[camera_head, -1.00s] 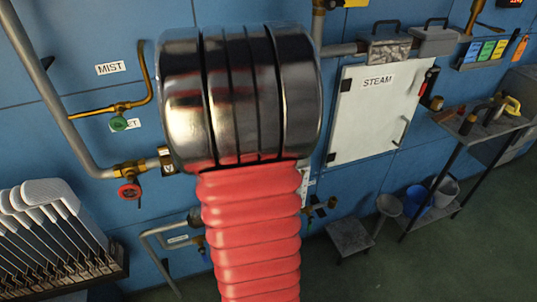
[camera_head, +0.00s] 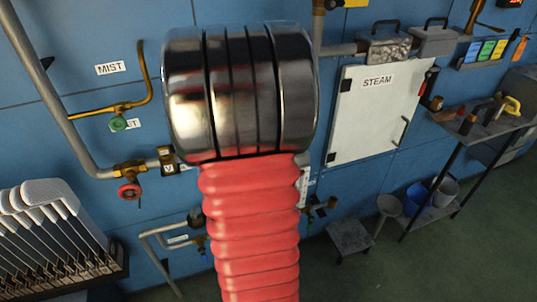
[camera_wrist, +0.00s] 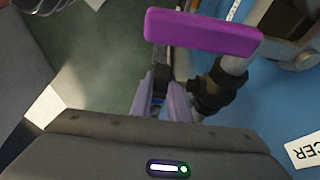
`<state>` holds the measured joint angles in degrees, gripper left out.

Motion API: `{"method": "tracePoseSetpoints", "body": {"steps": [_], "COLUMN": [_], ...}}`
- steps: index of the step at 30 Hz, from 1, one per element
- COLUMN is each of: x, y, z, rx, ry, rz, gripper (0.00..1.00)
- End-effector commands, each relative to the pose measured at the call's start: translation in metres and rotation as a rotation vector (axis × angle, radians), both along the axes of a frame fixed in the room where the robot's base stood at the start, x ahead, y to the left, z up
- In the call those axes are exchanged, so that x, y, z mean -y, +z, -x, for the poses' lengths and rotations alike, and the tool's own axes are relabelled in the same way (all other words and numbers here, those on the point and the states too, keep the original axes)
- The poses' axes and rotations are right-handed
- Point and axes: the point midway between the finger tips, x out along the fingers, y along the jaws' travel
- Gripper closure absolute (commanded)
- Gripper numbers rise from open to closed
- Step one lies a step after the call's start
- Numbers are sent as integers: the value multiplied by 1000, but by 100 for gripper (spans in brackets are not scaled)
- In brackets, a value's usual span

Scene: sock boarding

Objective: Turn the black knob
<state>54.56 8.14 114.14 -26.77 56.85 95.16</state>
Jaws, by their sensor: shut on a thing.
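In the wrist view my gripper (camera_wrist: 161,84) has its two pale purple fingers close together around a dark piece (camera_wrist: 161,70). I cannot tell from the little that shows whether this piece is the black knob. A purple bar (camera_wrist: 203,32) lies across the view just beyond the fingertips. A black round fitting (camera_wrist: 212,92) sits on a grey pipe (camera_wrist: 236,66) right of the fingers. In the head view my arm hides my gripper. A small black part (camera_head: 196,217) shows at the pipe end left of my arm.
A blue wall carries a green valve (camera_head: 118,123), a red valve (camera_head: 129,190) and a white STEAM panel (camera_head: 370,115). A rack of white boards (camera_head: 50,225) stands at lower left. A stool (camera_head: 350,237), buckets (camera_head: 417,199) and a shelf (camera_head: 480,133) stand right, with open floor in front.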

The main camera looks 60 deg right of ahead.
Motion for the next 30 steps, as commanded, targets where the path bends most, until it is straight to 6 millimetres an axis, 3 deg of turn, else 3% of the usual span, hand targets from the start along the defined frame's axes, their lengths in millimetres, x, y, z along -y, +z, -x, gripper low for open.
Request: {"method": "tracePoseSetpoints", "body": {"steps": [3, 4, 20, 30], "x": [0, -9, 1, 4], "y": [0, 1, 0, 0], "z": [0, -1, 2, 5], "rx": [1, 1, 17, 117], "ry": [0, 5, -2, -5], "rz": [1, 1, -19, -117], "gripper": [100, 100, 100, 100]}}
